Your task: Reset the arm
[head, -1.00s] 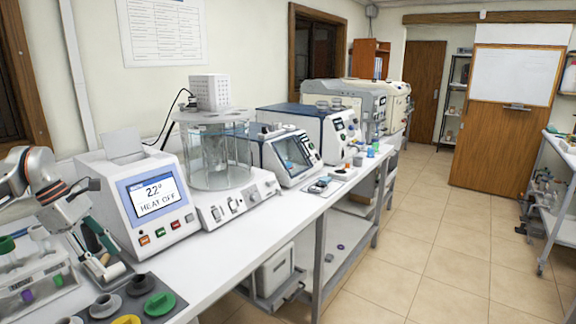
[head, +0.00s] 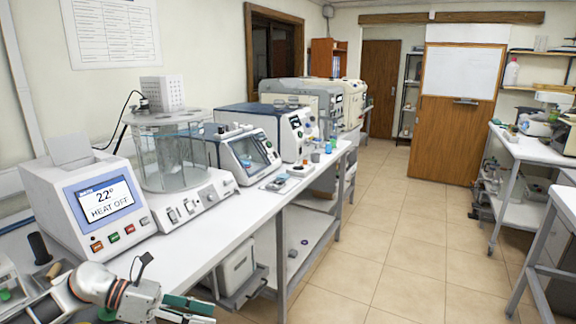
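My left arm comes in at the lower left, bent over the front of the bench (head: 225,230). My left gripper (head: 188,309) points right, near the bench's front edge at the bottom of the head view. Its teal finger and a grey finger show close together, low in the picture; their gap is unclear. I see nothing held between them. My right gripper is not in view.
A heater unit (head: 104,205) with a screen reading 22° HEAT OFF stands behind my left arm. A glass bath (head: 171,160) and several instruments line the bench. Another bench (head: 530,148) is at the right. The tiled floor (head: 385,225) between is clear.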

